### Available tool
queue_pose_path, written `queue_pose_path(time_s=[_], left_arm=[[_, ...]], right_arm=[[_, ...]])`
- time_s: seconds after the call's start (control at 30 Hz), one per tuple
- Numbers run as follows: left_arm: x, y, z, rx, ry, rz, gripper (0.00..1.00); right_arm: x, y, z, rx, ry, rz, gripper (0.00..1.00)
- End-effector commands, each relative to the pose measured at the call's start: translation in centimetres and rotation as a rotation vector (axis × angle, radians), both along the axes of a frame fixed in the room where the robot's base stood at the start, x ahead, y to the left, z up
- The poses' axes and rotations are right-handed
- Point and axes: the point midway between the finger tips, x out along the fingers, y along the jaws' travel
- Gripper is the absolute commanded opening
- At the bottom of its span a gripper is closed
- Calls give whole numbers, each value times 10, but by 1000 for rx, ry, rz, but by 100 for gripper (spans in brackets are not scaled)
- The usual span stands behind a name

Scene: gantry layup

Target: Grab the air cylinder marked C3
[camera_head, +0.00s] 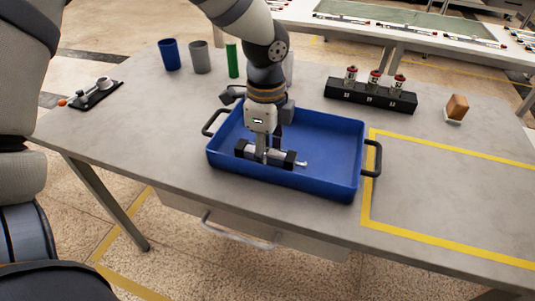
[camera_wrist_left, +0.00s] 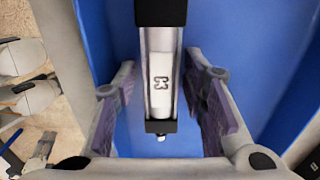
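The air cylinder (camera_head: 281,156) lies in the blue tray (camera_head: 340,148), near its front wall. It has a silvery body, black end blocks and a short rod at the right end in the head view. In the left wrist view the cylinder (camera_wrist_left: 161,110) carries a white label with a dark sideways marking that I cannot read surely as C3. My left gripper (camera_head: 264,158) points down into the tray over the cylinder. Its purple-padded fingers (camera_wrist_left: 162,75) are open, one on each side of the body, with visible gaps. My right gripper is not in view.
The tray has dark handles (camera_head: 372,158) at both ends. Behind it stand a blue cup (camera_head: 169,55), a grey cup (camera_head: 200,57) and a green cylinder (camera_head: 232,60). A black rack (camera_head: 370,96) stands back right. The yellow-taped area (camera_head: 450,190) on the right is clear.

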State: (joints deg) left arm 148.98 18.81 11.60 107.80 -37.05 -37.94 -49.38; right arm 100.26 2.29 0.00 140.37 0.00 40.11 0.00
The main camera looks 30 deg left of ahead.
Motion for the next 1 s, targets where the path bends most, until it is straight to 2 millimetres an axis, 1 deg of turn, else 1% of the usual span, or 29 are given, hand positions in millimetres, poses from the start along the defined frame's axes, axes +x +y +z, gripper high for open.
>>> queue_pose_path(time_s=[0.17,0.2,0.27,0.3,0.33,0.57,0.67,0.77,0.83,1.0], left_arm=[[1,0,1,0,-3,0,38],[1,0,1,0,-3,0,29],[1,0,1,0,-3,0,16],[1,0,1,0,-3,0,7],[1,0,1,0,-3,0,0],[1,0,2,0,-4,0,0],[1,0,6,-1,-6,1,0],[2,0,19,-1,-10,1,0],[2,0,35,-2,-13,0,0],[-15,-27,76,1,-17,-3,0]], right_arm=[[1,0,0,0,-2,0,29],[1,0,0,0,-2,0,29],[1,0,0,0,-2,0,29],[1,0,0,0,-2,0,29],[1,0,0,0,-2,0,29],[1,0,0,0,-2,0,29],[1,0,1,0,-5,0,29],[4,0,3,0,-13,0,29],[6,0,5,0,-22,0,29],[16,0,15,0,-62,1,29]])
